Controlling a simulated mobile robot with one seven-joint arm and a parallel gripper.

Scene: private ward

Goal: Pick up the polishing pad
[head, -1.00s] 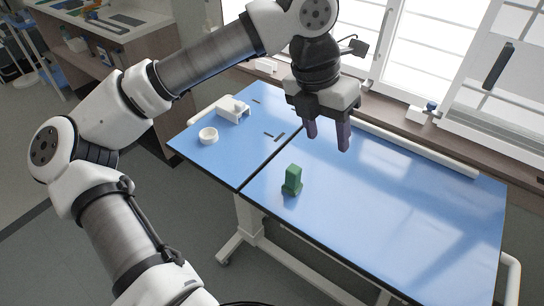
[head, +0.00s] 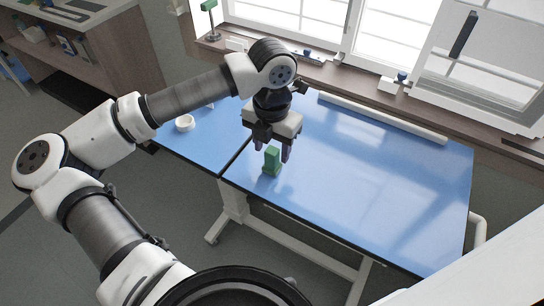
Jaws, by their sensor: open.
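A green block-like object (head: 271,162), which I take to be the polishing pad, stands upright on the blue table (head: 360,190), just right of the table's dark seam. My gripper (head: 272,151) points down over the table. Its two dark fingers are apart, with the green object's upper part showing between or just in front of them. I cannot tell whether the fingers are level with it or behind it. No contact is clear from this view.
A white ring-shaped item (head: 184,122) lies on the table's left part. A white rail (head: 385,118) runs along the back edge near the windowsill. The table's right half is bare. A small green lamp (head: 209,8) stands on the sill.

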